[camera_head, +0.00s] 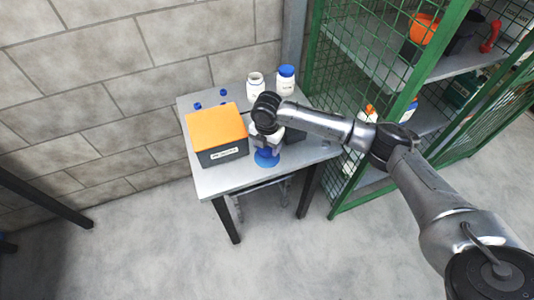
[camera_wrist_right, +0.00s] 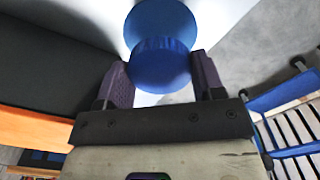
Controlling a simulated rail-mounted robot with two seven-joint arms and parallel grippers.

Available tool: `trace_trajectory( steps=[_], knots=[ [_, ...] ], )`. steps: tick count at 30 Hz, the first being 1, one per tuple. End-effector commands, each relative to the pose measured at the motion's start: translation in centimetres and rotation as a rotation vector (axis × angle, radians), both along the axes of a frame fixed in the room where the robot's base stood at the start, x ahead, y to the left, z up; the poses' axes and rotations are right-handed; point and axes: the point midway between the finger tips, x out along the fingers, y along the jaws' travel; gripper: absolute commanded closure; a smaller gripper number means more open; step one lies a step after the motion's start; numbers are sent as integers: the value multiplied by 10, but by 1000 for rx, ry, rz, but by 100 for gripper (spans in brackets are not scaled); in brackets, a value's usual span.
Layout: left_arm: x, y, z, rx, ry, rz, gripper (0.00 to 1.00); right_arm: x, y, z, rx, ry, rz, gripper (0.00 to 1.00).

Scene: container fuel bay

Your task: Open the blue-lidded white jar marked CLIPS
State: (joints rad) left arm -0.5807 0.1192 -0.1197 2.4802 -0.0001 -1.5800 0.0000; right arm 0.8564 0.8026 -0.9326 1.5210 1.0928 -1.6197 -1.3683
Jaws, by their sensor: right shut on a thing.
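My right gripper (camera_head: 266,142) is over the front of the grey table, pointing down. In the right wrist view its two fingers (camera_wrist_right: 163,82) are shut on a blue lid-like round piece (camera_wrist_right: 160,62). A wider blue disc (camera_wrist_right: 160,22) shows just beyond it; I cannot tell whether the two touch. In the head view blue also shows below the gripper (camera_head: 266,158). A white jar with a blue lid (camera_head: 286,80) stands upright at the back of the table. Beside it stands a white jar without a lid (camera_head: 255,86). Their labels are too small to read. My left gripper is out of view.
A dark box with an orange lid (camera_head: 215,128) stands left of my right gripper. Small blue pieces (camera_head: 197,106) lie behind it. The grey table (camera_head: 235,183) has a bare front left corner. A green mesh cage (camera_head: 335,130) with loaded shelves stands close on the right.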

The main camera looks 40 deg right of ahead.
Motion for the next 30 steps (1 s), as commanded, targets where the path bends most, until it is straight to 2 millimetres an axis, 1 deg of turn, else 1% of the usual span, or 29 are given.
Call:
trace_trajectory(
  steps=[5, 9, 12, 21, 26, 27, 30],
  knots=[
    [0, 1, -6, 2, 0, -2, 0, 0, 0, -11, -1, 2, -1, 66],
    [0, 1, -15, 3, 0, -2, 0, 0, 0, -31, 0, 1, -1, 66],
    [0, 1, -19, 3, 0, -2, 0, 0, 0, -41, -1, 2, -1, 66],
    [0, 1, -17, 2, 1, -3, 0, 0, 0, -40, -1, 0, -1, 66],
    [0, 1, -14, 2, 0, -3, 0, 0, 0, -44, -1, 1, -1, 66],
    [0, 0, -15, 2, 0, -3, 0, 0, 0, -44, -1, 0, 0, 35],
    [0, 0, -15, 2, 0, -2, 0, 0, 0, -44, -1, 0, 0, 27]
  ],
)
